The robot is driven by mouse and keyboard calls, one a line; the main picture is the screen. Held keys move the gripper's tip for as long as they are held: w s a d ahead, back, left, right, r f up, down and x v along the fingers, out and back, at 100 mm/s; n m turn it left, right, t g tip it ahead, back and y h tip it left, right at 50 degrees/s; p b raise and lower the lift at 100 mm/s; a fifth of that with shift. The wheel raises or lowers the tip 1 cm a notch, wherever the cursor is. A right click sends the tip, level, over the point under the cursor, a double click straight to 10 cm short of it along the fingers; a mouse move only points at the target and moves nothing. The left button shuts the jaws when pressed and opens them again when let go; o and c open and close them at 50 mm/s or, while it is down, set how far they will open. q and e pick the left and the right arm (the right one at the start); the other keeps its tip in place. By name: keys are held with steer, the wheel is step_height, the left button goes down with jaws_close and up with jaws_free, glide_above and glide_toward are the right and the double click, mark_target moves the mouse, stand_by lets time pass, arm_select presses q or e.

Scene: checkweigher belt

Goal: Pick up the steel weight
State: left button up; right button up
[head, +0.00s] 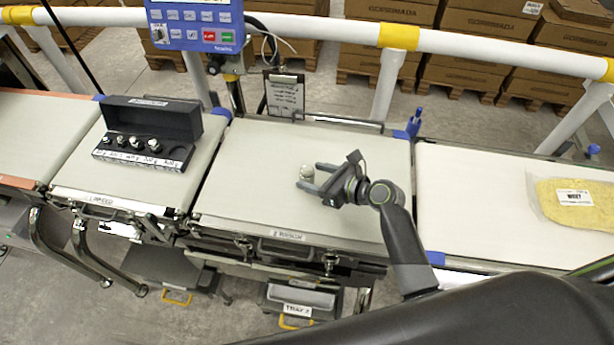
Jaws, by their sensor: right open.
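A small shiny steel weight (307,172) stands on the middle belt plate (255,165). My right gripper (310,180) is open, with its two fingers pointing left, one on the far side and one on the near side of the weight. The weight shows at the fingertips; I cannot tell whether either finger touches it. My left gripper is not in view.
An open black case (150,120) with several steel weights stands on the left belt section. A yellow bag (580,203) lies on the right belt (480,190). A blue control panel (195,25), a clipboard (284,95) and a white rail (300,27) are behind.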

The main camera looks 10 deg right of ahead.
mark_target(301, 174)
steer(key=shift+f+x, duration=0.1)
steer(key=shift+x, duration=1.15)
steer(key=shift+f+x, duration=0.15)
steer(key=shift+x, duration=1.1)
steer(key=shift+s+d, duration=0.1)
steer(key=shift+c, duration=0.3)
jaws_close()
